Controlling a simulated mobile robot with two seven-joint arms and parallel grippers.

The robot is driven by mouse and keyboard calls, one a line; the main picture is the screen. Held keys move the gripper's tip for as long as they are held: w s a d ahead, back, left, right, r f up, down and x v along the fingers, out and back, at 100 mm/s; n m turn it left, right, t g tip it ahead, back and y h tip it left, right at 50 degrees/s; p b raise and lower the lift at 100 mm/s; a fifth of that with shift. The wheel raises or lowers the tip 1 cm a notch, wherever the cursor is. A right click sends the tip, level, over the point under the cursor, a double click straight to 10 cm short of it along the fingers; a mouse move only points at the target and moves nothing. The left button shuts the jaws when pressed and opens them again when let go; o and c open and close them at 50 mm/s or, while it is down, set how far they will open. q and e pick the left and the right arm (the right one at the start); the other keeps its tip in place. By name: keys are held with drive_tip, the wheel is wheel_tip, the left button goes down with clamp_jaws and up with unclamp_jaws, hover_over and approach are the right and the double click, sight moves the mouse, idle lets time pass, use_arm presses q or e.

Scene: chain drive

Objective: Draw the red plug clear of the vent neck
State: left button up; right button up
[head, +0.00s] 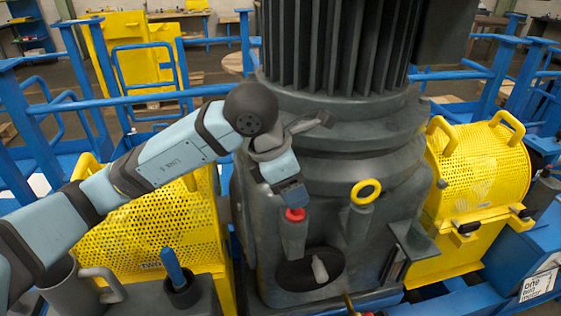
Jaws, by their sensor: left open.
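The red plug (295,214) sits at the top of the grey vent neck (294,240), on the front of the large dark grey machine housing. My left arm comes in from the left, and my left gripper (291,196) points down just above the red plug. Its jaws are open. The fingertips are close over the plug; whether they touch it I cannot tell. The lower part of the plug is hidden in the neck. My right gripper is not in view.
A yellow ring handle (366,191) stands on a grey neck to the right. Perforated yellow guards flank the housing on the left (150,235) and right (485,165). A grey jug (75,287) and a blue-handled tool (174,268) in a dark cup stand at front left. Blue rails run behind.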

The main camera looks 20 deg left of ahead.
use_arm(q)
drive_tip(key=shift+x, duration=2.05)
drive_tip(key=shift+c, duration=0.2)
drive_tip(key=shift+r, duration=0.1)
clamp_jaws()
